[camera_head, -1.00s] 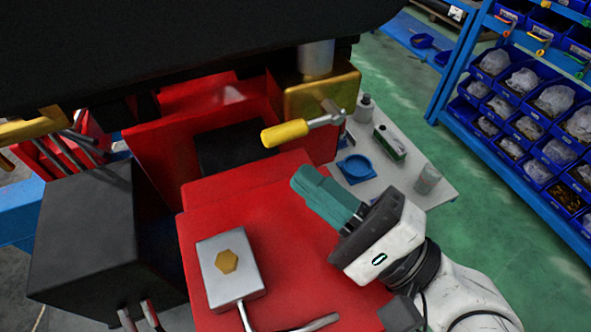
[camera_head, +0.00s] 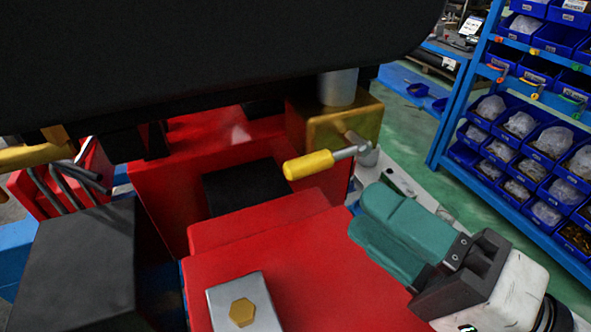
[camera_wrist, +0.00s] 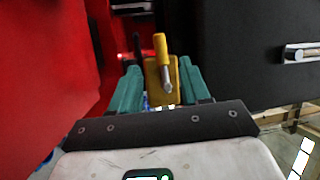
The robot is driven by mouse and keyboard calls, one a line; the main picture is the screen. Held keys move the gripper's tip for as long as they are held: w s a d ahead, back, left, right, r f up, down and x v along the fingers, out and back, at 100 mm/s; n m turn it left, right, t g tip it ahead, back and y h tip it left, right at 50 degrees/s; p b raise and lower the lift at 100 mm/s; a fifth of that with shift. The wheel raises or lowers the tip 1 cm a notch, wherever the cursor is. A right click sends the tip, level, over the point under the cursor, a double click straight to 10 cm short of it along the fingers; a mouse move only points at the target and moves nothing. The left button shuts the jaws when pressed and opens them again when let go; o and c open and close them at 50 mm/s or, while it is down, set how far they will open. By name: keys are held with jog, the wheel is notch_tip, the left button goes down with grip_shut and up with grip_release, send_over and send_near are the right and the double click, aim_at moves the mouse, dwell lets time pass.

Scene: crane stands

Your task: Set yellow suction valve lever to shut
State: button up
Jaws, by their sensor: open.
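The yellow-handled valve lever (camera_head: 309,165) sticks out leftward, roughly level, from the brass valve block (camera_head: 303,122) under the large black body in the head view. In the wrist view the lever (camera_wrist: 161,48) appears ahead, between the two fingers, with its metal shank in front of the brass block (camera_wrist: 152,85). My gripper (camera_head: 372,228) has teal fingers and is below and to the right of the lever in the head view. In the wrist view my gripper (camera_wrist: 160,84) shows its fingers apart with nothing between them. It does not touch the lever.
A red machine body (camera_head: 290,270) lies under my gripper, with a grey plate and brass hex bolt (camera_head: 242,312) on it. The large black body (camera_head: 200,60) hangs above. A black box (camera_head: 80,260) stands left. A blue rack of bins (camera_head: 540,130) is at the right.

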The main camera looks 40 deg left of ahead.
aim_at(312, 173)
jog(key=a, duration=0.3)
jog(key=a+r+p, duration=0.1)
jog(key=a, duration=0.2)
jog(key=a+p, duration=0.1)
jog(key=a, duration=0.2)
jog(key=shift+s+a+r, duration=0.1)
jog(key=shift+a+r, duration=0.15)
jog(key=shift+c, duration=0.3)
grip_shut()
